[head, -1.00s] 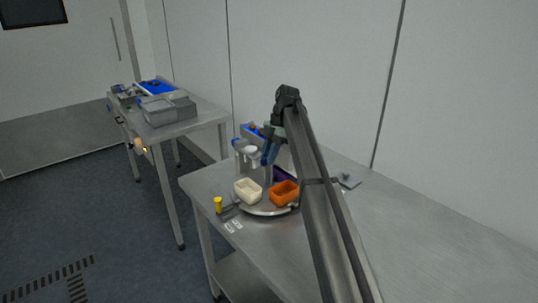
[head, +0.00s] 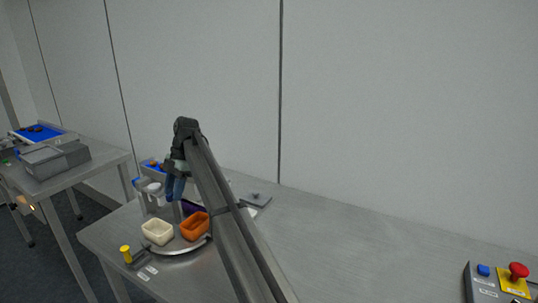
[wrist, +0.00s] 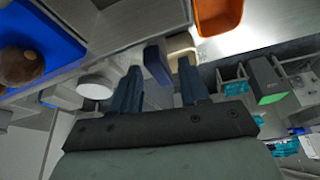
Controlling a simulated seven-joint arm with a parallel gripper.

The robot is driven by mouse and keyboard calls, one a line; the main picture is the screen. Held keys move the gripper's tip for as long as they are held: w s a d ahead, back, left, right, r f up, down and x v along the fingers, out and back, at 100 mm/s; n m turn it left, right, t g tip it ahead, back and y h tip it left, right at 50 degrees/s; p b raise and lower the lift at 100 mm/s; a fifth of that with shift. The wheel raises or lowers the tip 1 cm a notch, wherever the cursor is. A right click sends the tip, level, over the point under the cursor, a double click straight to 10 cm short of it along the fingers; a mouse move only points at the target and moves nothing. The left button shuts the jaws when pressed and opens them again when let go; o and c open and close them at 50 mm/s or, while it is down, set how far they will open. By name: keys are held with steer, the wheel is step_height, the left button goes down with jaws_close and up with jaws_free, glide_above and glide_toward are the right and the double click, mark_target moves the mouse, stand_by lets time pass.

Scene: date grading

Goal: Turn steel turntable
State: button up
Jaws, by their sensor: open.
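The steel turntable (head: 178,250) is a round plate on the near left part of the steel table. A cream bin (head: 157,232) and an orange bin (head: 195,226) stand on it. A purple bin (head: 190,208) is partly hidden behind my arm. My gripper (head: 175,188) is above the turntable's back side, fingers pointing down. In the wrist view, my gripper (wrist: 160,82) is open, with a dark blue block-like thing (wrist: 157,62) showing between and beyond its fingers. Contact cannot be told. The orange bin (wrist: 217,14) and cream bin (wrist: 181,46) appear beyond the fingertips.
A yellow knob (head: 125,252) stands at the table's front left. A white round cup or disc (head: 153,187) is left of my gripper. A flat grey plate (head: 257,199) lies behind my arm. A red-button box (head: 517,272) is far right. The table between is clear.

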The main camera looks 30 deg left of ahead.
steer(key=m, duration=0.1)
steer(key=m+y, duration=0.1)
steer(key=m, duration=0.2)
steer(key=shift+s+d+m+t+y, duration=0.1)
steer(key=shift+d+m+t+y, duration=0.2)
steer(key=shift+y, duration=0.1)
steer(key=m+t+y, duration=0.1)
steer(key=m, duration=0.2)
steer(key=shift+m, duration=0.3)
steer(key=m+t, duration=0.1)
steer(key=m, duration=0.2)
steer(key=shift+s+y, duration=0.15)
steer(key=shift+y, duration=0.15)
steer(key=m+t, duration=0.1)
steer(key=m, duration=0.3)
steer(key=shift+s+m+t, duration=0.1)
steer(key=shift+m+t, duration=0.2)
steer(key=shift+t, duration=0.1)
steer(key=v, duration=1.4)
steer(key=w+d+f+m+t, duration=0.3)
steer(key=w+d+m, duration=0.5)
steer(key=w+d, duration=1.1)
steer(key=w, duration=0.3)
steer(key=shift+w, duration=0.25)
steer(key=shift+d+f, duration=0.1)
steer(key=shift+f, duration=0.05)
